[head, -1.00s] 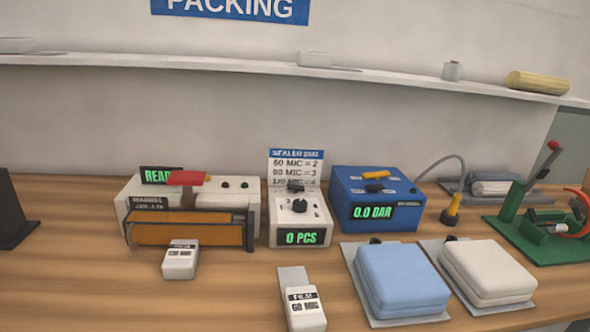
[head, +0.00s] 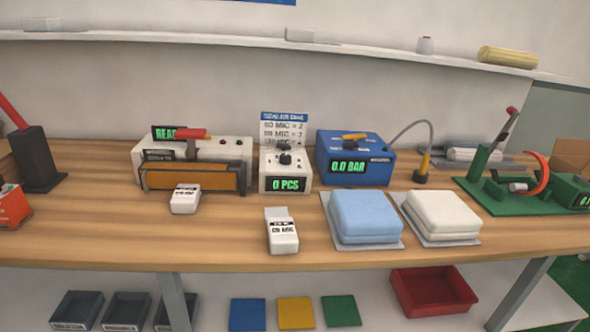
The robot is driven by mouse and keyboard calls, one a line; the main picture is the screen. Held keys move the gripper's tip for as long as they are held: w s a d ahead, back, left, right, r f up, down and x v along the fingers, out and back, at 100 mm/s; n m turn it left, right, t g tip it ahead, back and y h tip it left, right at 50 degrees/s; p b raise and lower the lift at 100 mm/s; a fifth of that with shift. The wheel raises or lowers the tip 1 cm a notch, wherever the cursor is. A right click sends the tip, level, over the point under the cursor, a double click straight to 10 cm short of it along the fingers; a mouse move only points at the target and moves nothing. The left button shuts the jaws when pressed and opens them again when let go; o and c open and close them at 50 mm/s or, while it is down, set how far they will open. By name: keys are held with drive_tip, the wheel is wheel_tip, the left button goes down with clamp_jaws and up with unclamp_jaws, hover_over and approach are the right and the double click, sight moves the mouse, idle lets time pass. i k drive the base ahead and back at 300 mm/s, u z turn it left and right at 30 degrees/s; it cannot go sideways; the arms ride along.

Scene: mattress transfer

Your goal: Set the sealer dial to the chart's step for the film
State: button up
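The dial unit is a small white box (head: 270,185) with a black knob (head: 285,159) on its sloped top and a green "0 PCS" display. I cannot read the knob's setting. The sealer dial chart (head: 284,128) stands behind it; its first line reads 60 MIC = 2. The sealer (head: 225,148), with a red-handled top and orange front, is left of it. A white film block (head: 282,238) in front has a label that reads 60 MIC in the earlier view. Another white labelled block (head: 185,205) lies before the sealer. My gripper is not in view.
A blue pump box (head: 377,150) shows 0.0 BAR. A blue folded mattress (head: 366,213) and a white one (head: 443,213) lie on grey sheets. A green press (head: 545,195) is at right. Grey bins, coloured squares and a red tray (head: 432,291) are below the bench.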

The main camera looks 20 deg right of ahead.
sight(285, 159)
drive_tip(key=k, duration=0.65)
drive_tip(key=z, duration=0.4)
drive_tip(key=i, duration=2)
drive_tip(key=u, duration=0.45)
